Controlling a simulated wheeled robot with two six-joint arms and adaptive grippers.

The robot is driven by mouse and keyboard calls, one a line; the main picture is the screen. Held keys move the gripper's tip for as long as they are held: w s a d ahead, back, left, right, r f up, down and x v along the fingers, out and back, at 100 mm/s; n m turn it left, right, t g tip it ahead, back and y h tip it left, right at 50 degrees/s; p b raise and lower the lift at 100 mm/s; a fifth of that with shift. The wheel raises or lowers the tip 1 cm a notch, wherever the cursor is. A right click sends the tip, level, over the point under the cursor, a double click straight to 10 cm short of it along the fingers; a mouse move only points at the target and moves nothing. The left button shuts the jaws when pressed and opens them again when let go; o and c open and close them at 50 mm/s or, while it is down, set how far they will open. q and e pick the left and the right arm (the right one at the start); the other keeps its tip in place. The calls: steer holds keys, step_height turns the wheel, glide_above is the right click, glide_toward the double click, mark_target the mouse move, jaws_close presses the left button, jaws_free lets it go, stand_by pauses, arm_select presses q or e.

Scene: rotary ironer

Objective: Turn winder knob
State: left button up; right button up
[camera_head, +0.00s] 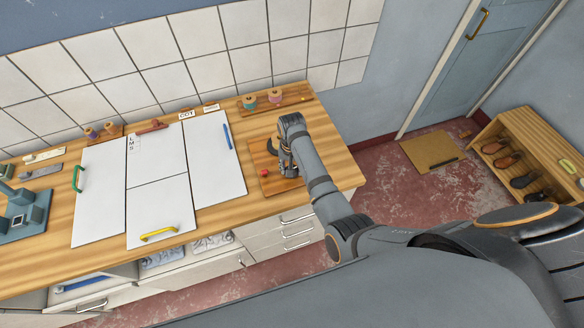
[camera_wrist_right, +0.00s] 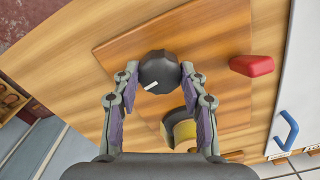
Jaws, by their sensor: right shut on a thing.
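The winder knob (camera_wrist_right: 159,73) is dark and ridged with a white mark on its face; the right wrist view shows it from above, over a brown wooden board. My right gripper (camera_wrist_right: 159,78) has one finger on each side of the knob, with the fingertips shut against its sides. In the head view my right gripper (camera_head: 287,160) is over the wooden board (camera_head: 262,156) at the right end of the counter, and the arm hides the knob there. A dark and yellow round part (camera_wrist_right: 180,130) sits beside the knob. My left gripper is not seen.
A red piece (camera_wrist_right: 251,65) sits near the knob. White panels (camera_head: 217,160) with a blue handle (camera_head: 227,136) lie left of the board. Thread spools (camera_head: 249,101) stand behind it on a wooden rack. Drawers (camera_head: 290,232) are below the counter.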

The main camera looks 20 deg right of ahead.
steer(key=shift+n, duration=0.3)
steer(key=n, duration=0.4)
steer(key=shift+n, duration=0.3)
steer(key=n, duration=0.4)
steer(key=shift+n, duration=0.3)
steer(key=n, duration=0.5)
steer(key=shift+w, duration=0.1)
steer(key=shift+n, duration=2.4)
steer(key=o, duration=1.2)
steer(key=shift+c, duration=0.2)
